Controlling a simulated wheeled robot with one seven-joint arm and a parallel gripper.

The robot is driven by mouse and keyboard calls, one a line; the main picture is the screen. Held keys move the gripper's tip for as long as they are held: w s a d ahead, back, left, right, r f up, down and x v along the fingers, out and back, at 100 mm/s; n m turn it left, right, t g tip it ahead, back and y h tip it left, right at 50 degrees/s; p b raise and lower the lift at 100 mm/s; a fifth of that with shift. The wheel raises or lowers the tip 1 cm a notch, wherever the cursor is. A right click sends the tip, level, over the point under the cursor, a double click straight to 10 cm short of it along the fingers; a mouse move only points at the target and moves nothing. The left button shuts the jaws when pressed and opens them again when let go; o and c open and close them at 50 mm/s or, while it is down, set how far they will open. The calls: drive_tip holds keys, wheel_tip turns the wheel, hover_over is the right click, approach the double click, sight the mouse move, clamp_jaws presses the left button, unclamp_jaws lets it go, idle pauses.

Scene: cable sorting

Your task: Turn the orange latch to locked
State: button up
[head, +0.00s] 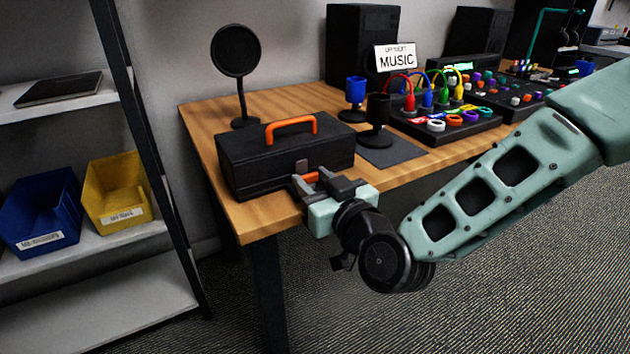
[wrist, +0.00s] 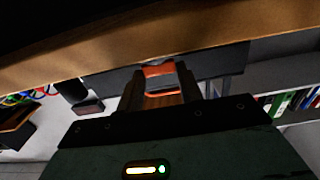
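A black toolbox (head: 275,165) with an orange carry handle (head: 290,122) stands at the front left corner of the wooden table. A small reddish-grey plate (head: 302,166) shows on its front face. My gripper (head: 322,181) is at the toolbox's front, near the table edge. An orange piece, seemingly the latch (head: 311,177), lies between its fingers; the orange piece also shows between the fingers in the wrist view (wrist: 160,71). The fingers stand apart on either side of it; I cannot tell whether they press on it. The latch's turn position is largely hidden by my gripper.
A shelf with blue (head: 40,212) and yellow bins (head: 115,192) stands left. The floor before the table is clear.

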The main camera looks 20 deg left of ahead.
drive_tip(key=shift+c, duration=1)
drive_tip(key=shift+g, duration=0.3)
drive_tip(key=n+g+y, duration=0.2)
drive_tip(key=g, duration=0.1)
drive_tip(key=w+n+g+y, duration=0.1)
drive_tip(key=shift+d+n+g+b, duration=0.3)
drive_tip(key=shift+n, duration=0.1)
drive_tip(key=n+g, duration=0.1)
drive_tip(key=n+g+p, duration=0.1)
drive_tip(key=g+y, duration=0.1)
drive_tip(key=g, duration=0.1)
drive_tip(key=shift+w+r+n+p, duration=0.15)
drive_tip(key=shift+w+n+p, duration=0.1)
drive_tip(key=shift+n+p, duration=0.15)
drive_tip(key=shift+w+n+g+p, duration=0.15)
drive_tip(key=shift+n+g+p, duration=0.85)
drive_tip(key=shift+g, duration=1)
drive_tip(key=o, duration=1)
